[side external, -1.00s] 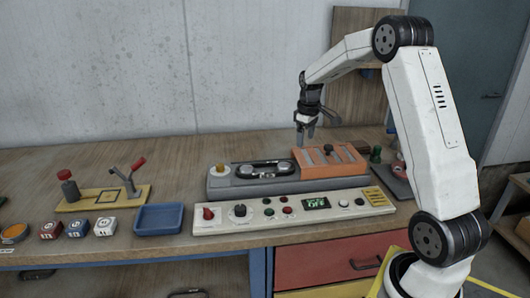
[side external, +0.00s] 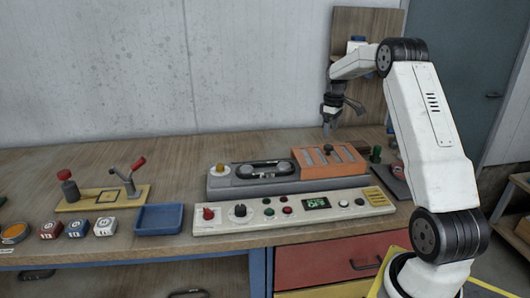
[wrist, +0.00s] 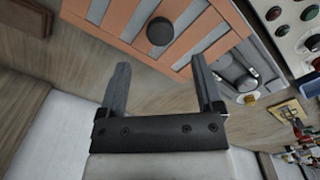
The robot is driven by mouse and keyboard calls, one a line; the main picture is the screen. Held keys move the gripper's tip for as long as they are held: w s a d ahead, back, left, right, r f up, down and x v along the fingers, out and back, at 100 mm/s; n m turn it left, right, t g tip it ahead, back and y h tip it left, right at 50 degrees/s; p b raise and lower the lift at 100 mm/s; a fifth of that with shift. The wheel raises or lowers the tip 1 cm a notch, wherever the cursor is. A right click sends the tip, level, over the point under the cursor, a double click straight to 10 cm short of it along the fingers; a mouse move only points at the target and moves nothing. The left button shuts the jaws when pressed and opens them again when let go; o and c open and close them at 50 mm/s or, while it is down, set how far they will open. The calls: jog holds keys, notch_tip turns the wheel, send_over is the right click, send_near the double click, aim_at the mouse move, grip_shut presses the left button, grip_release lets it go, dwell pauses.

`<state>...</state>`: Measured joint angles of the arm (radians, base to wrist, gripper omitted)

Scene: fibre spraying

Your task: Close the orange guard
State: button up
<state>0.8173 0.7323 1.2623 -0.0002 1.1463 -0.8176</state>
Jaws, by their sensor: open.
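The orange guard (side external: 343,168) is a slotted cover with a dark round knob (side external: 328,148) on top. It sits over the right part of the grey housing (side external: 222,184), and the dark oval part (side external: 265,169) to its left is uncovered. My gripper (side external: 328,131) is above and behind the guard, apart from it, with nothing between its fingers. In the wrist view my gripper (wrist: 160,66) has its fingers spread, pointing toward the guard (wrist: 120,22). The knob (wrist: 160,31) lies beyond the gap between the fingertips.
A pale control panel (side external: 225,224) with knobs and buttons lies in front of the housing. A blue tray (side external: 159,232) and a yellow plate with levers (side external: 75,204) are to the left. A green knob-like piece (side external: 376,154) stands close to the guard's right. A wooden board (side external: 355,25) rises behind.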

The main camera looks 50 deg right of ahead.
aim_at(329, 146)
jog(key=shift+f, duration=3.15)
jog(key=shift+c, duration=0.2)
grip_shut()
